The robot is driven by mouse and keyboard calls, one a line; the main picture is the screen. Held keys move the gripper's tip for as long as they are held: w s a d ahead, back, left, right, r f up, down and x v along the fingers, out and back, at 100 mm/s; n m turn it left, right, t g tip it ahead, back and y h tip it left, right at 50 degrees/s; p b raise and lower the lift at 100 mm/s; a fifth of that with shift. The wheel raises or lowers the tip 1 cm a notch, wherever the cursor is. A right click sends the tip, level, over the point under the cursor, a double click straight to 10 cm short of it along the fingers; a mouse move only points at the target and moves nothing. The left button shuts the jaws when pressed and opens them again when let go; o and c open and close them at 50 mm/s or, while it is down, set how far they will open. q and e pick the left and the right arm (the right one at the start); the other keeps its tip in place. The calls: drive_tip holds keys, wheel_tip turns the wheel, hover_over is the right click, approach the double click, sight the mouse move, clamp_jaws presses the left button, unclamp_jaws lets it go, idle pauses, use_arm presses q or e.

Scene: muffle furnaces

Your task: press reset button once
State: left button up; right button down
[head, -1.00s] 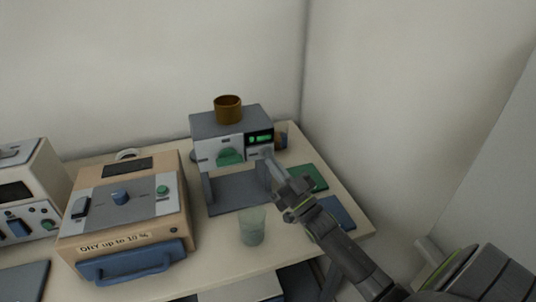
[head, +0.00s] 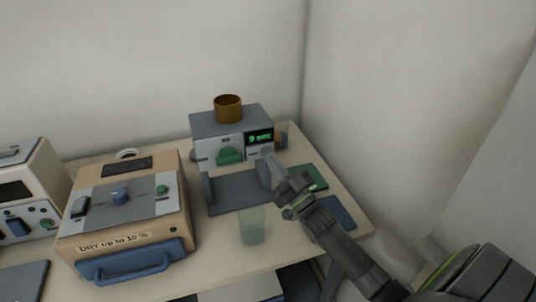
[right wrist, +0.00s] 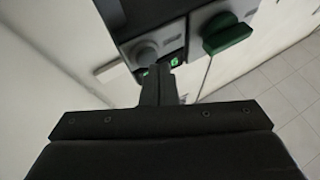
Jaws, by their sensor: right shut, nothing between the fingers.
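A grey furnace-like device (head: 205,148) stands at the back of the table. Its front has a green handle (head: 230,156) and a dark display (head: 259,137) with green characters. Small controls (head: 253,153) sit under the display; I cannot tell which is the reset button. My right gripper (head: 269,160) is shut and empty, its tips just in front of the panel below the display. In the right wrist view the closed fingers (right wrist: 160,80) overlap the panel beside a round grey knob (right wrist: 145,52) and the green handle (right wrist: 227,36). Contact cannot be told. My left gripper is out of view.
A brown cup (head: 228,108) stands on top of the device. A translucent beaker (head: 252,226) stands in front of it. A tan device with a blue handle (head: 138,262) is at left, another device (head: 28,190) beyond it. Green (head: 309,177) and blue (head: 338,211) flat items lie at right.

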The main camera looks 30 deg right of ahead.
drive_tip(key=shift+w+d, duration=0.15)
drive_tip(key=shift+w, duration=0.25)
idle(0.8)
drive_tip(key=shift+s, duration=0.1)
drive_tip(key=shift+s+a, duration=0.25)
drive_tip(key=shift+s, duration=0.5)
drive_tip(key=shift+p, duration=0.3)
drive_tip(key=s+p, duration=0.1)
drive_tip(key=s, duration=0.1)
drive_tip(key=s+a, duration=0.1)
drive_tip(key=s, duration=0.1)
drive_tip(key=shift+s+a+p, duration=0.1)
drive_tip(key=shift+s+p, duration=0.25)
drive_tip(key=shift+s, duration=0.05)
idle(0.5)
